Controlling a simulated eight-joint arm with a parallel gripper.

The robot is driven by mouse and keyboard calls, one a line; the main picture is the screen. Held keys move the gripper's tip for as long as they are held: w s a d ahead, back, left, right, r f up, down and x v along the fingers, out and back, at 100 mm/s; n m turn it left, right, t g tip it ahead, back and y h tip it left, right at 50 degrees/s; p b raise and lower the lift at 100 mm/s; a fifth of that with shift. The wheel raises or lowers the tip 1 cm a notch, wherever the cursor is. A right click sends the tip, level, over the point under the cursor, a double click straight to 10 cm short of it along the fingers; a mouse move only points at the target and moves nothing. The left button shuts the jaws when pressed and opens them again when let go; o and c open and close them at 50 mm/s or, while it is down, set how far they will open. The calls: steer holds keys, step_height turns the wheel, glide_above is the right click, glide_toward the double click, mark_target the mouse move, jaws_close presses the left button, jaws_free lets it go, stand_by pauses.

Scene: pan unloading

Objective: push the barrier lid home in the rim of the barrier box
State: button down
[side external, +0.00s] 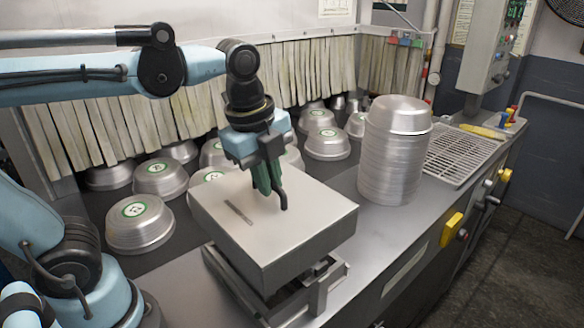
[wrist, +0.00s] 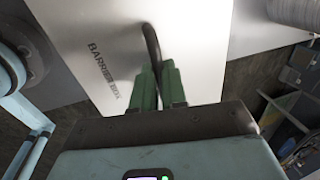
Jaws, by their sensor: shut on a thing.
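The barrier box (side external: 310,245) is a pale grey square box on a metal stand in the middle of the side external view. Its flat top, which I take as the barrier lid (side external: 318,207), has a dark upright handle (side external: 282,196). My gripper (side external: 270,190) points down over the top, its green fingers shut on this handle. In the wrist view the lid (wrist: 195,40) carries the words BARRIER BOX, and the dark handle (wrist: 152,45) rises between the green fingertips. I see no clear seam or gap at the rim, so I cannot tell how deep the lid sits.
Several round metal pans (side external: 140,222) with green labels stand behind and left of the box. A tall stack of pans (side external: 392,150) stands close behind to the right. A slatted grille (side external: 455,155) lies beyond it. A strip curtain (side external: 320,75) hangs at the back.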

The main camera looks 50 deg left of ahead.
mark_target(267, 200)
steer(key=shift+f, duration=1.15)
steer(key=shift+f, duration=0.1)
steer(key=shift+f, duration=2)
steer(key=shift+f, duration=0.9)
steer(key=c, duration=1.1)
jaws_free()
steer(key=r, duration=0.4)
steer(key=s+r, duration=0.1)
steer(key=r, duration=0.3)
steer(key=s+r, duration=0.1)
steer(key=r, duration=0.3)
steer(key=shift+s, duration=0.15)
steer(key=shift+f, duration=0.15)
